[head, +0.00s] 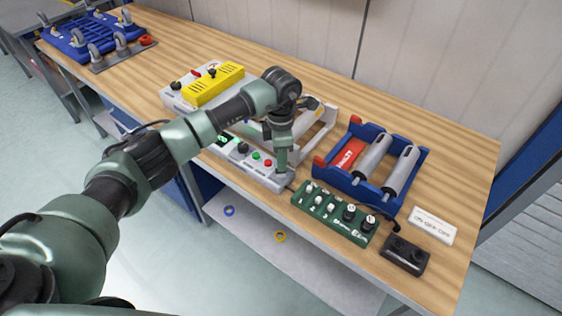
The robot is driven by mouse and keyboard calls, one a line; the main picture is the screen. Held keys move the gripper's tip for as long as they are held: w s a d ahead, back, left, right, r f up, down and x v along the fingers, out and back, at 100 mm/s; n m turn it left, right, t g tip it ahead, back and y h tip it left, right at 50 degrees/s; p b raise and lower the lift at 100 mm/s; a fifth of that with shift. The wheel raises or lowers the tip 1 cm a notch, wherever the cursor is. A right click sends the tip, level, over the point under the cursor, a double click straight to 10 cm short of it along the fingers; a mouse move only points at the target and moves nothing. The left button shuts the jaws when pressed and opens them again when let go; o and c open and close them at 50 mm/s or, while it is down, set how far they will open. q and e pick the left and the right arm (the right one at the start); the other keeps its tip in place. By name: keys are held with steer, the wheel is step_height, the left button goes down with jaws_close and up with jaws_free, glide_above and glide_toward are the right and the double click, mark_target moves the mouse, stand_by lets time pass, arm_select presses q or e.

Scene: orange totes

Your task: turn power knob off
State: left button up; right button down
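A white control panel (262,177) lies near the front edge of the workbench, with a dark display, a black knob (243,147) and green and red buttons. My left gripper (281,172) points down over the right end of this panel, just right of the red button (267,163). Its fingertips are too small to tell open from shut, and I cannot tell if they touch the panel. My arm hides part of the panel. Which knob is the power knob cannot be read. My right gripper is out of view.
A green box (335,215) with several knobs stands right of the panel. Behind it is a blue tray (400,198) with grey rollers. A yellow-topped unit (213,85) stands farther left. A black box (404,256) and white label block (433,226) sit at right. Bare wood lies at the back.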

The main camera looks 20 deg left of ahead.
arm_select(q)
steer(key=shift+f+p, duration=0.3)
steer(key=shift+f, duration=1.4)
jaws_close()
